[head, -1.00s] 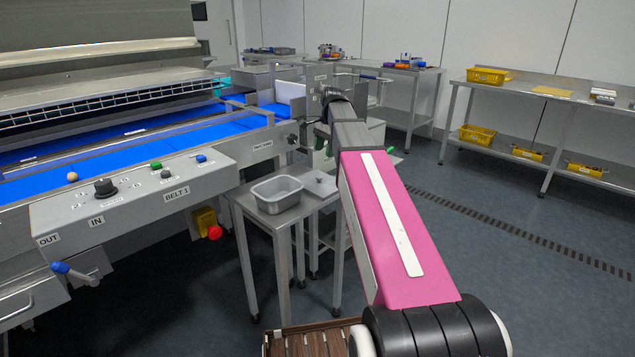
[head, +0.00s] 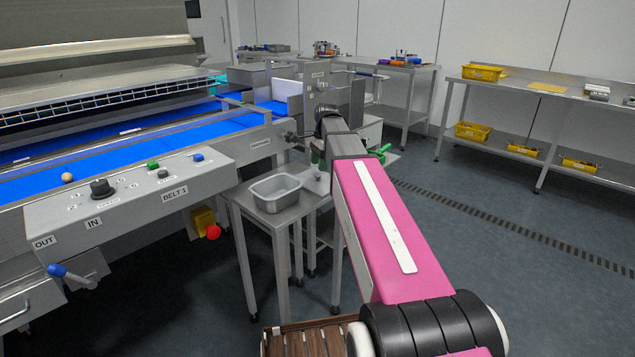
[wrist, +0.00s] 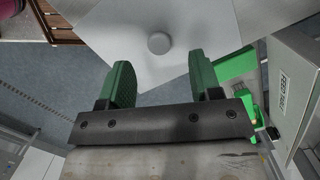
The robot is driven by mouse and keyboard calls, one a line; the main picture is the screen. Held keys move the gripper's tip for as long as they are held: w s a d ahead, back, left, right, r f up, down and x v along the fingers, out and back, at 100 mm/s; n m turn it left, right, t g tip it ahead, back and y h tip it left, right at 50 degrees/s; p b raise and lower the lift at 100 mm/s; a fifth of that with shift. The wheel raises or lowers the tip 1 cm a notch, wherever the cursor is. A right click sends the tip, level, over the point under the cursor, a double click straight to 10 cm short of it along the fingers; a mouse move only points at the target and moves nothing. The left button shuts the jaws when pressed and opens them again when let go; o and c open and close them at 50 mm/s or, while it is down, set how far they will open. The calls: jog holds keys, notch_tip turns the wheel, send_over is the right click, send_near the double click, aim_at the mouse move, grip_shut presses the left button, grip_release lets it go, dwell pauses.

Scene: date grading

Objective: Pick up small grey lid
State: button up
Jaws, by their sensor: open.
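The small grey lid (wrist: 159,43) is a round disc on the pale grey top of a small metal table (wrist: 115,27) in the wrist view. My gripper (wrist: 160,66) has two green fingers set wide apart with nothing between them. In the wrist view the lid lies just beyond the fingertips, roughly centred between them. In the head view, my gripper is mostly hidden by my arm, above the right side of the small table (head: 238,196). The lid is too small and partly covered there to make out clearly.
A grey metal tub (head: 276,192) stands on the same small table, left of my gripper. The conveyor machine with its control panel (head: 130,190) is on the left. A green part (wrist: 237,66) and a labelled grey box (wrist: 290,90) are close to the right finger.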

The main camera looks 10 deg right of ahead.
aim_at(318, 175)
jog(key=f, duration=0.4)
jog(key=shift+s+a+f, duration=0.1)
jog(key=shift+a+f, duration=0.1)
jog(key=shift+a, duration=0.15)
jog(key=c, duration=1)
jog(key=shift+r, duration=0.1)
